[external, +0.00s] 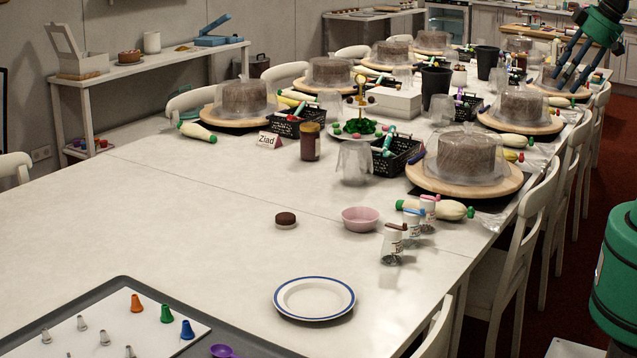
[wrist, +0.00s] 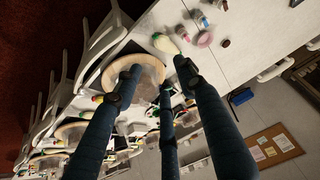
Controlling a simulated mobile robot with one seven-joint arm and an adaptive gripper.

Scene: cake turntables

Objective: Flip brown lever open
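The brown lever (external: 396,226) sits on top of a small white bottle (external: 391,246) with print on it, standing upright near the right edge of the table. Behind it stand two similar bottles, one with a blue lever (external: 412,211) and one with a pink lever (external: 429,197). In the wrist view the small bottles (wrist: 197,18) are tiny near the top, and I cannot tell which has the brown lever. My gripper (external: 567,82) is at the upper right, high and far from the bottles. Its dark fingers (wrist: 160,77) are spread with nothing between them.
A pink bowl (external: 360,219), a brown disc (external: 286,219) and a blue-rimmed plate (external: 315,299) are near the bottles. A piping bag (external: 450,210) lies just behind. Covered cakes on wooden turntables (external: 465,183) line the table. Chairs (external: 515,250) stand along the right side.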

